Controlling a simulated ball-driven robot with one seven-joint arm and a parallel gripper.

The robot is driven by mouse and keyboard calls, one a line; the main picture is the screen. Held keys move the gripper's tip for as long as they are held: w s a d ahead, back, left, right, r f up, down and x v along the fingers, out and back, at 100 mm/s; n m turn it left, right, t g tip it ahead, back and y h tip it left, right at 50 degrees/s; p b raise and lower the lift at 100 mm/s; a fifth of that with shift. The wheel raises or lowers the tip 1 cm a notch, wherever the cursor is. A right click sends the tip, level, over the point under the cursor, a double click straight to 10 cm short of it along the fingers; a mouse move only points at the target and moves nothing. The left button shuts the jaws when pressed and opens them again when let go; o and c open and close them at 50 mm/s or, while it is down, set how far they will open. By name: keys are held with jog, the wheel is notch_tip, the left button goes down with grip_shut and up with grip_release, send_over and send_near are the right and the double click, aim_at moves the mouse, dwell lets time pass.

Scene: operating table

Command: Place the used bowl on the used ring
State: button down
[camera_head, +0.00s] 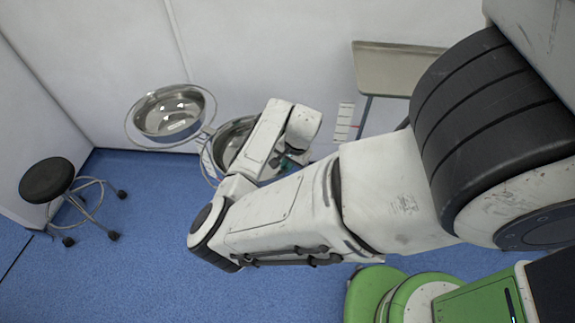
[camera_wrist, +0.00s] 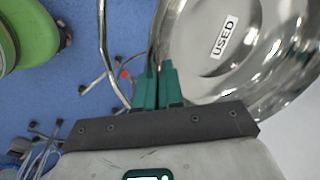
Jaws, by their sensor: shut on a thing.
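The used bowl (camera_wrist: 205,50) is shiny metal with a white "USED" label inside; it fills the upper right of the wrist view. My gripper (camera_wrist: 158,72) has its teal fingers closed on the bowl's rim. In the head view my gripper (camera_head: 288,161) is small and partly behind my arm, and the held bowl (camera_head: 226,142) shows only its left part. A metal ring (camera_head: 204,168) curves around the held bowl's left side; its tube also shows in the wrist view (camera_wrist: 103,45). Whether the bowl touches this ring is unclear.
Another metal bowl (camera_head: 170,112) sits in the left ring (camera_head: 130,128) of the stand. A black stool (camera_head: 47,180) is on the left. A tray table (camera_head: 395,68) stands by the back wall. Blue floor is open at lower left.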

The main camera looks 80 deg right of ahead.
jog(key=shift+f, duration=0.45)
jog(key=c, duration=1.3)
grip_release()
jog(key=shift+f, duration=0.1)
jog(key=shift+o, duration=0.2)
